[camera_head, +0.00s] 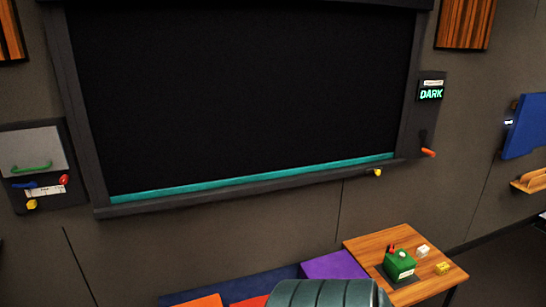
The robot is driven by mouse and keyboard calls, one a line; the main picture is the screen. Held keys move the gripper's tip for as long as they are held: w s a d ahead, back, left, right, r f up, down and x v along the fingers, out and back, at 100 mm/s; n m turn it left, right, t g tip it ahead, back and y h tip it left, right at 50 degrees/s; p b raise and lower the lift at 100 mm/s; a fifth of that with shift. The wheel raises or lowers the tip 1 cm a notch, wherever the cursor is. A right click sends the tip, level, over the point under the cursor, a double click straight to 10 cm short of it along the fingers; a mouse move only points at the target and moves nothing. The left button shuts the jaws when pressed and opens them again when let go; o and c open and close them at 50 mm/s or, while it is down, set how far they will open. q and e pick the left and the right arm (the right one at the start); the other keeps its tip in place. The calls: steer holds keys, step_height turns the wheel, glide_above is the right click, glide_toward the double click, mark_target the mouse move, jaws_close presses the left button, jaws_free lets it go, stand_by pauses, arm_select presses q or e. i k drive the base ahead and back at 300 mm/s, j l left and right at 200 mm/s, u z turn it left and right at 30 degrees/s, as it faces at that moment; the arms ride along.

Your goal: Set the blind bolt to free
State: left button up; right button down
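A large black blind (245,95) fills the framed window in the head view, with a teal bar (250,178) along its bottom edge, close to the dark sill (260,191). A small yellow knob (377,172) sticks out at the sill's right end; it may be the blind bolt, but its setting is too small to read. An orange-tipped lever (428,152) stands on the right frame panel, below a display (431,94) reading "DARK". Neither of my grippers shows in this view.
A wooden table (375,243) at lower right carries a green box (399,265) and small white and yellow blocks. A left wall panel (42,165) has a green handle and coloured knobs. Purple and blue seating lies below the window. A green ribbed rounded shape (325,294) blocks the bottom centre.

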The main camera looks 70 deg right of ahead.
mark_target(377, 169)
steer(key=z, duration=3.05)
